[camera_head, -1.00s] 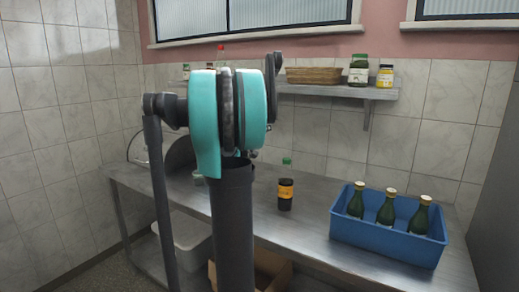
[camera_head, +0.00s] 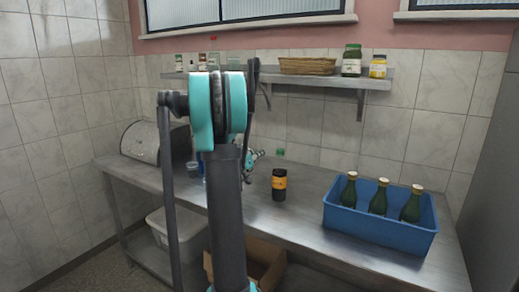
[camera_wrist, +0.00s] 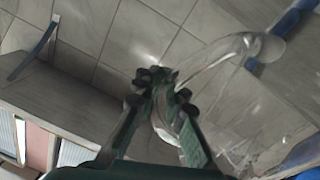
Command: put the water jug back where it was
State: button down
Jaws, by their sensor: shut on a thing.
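In the wrist view, my gripper (camera_wrist: 165,84) is shut on the curved handle of the clear water jug (camera_wrist: 262,118). The jug's see-through body fills the right of that view, and its outline is hard to make out. The jug looks tilted in the picture, but I cannot tell its true lean or whether it touches a surface. In the head view, my arm's thick links hide most of the gripper and the jug; only a teal part of my wrist shows just right of the arm, above the metal counter (camera_head: 310,220).
A blue crate (camera_head: 380,235) with green bottles stands at the counter's right. A dark bottle (camera_head: 279,185) with an orange label stands mid-counter. A rounded metal bin (camera_head: 140,141) is at the left end. A wall shelf (camera_head: 300,81) holds a basket (camera_head: 307,66) and jars.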

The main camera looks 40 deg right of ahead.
jog(key=shift+f, duration=1.35)
jog(key=c, duration=1.6)
grip_release()
jog(key=shift+a, duration=0.1)
jog(key=v, duration=1.1)
jog(key=shift+s+a, duration=0.2)
jog(key=shift+a, duration=0.15)
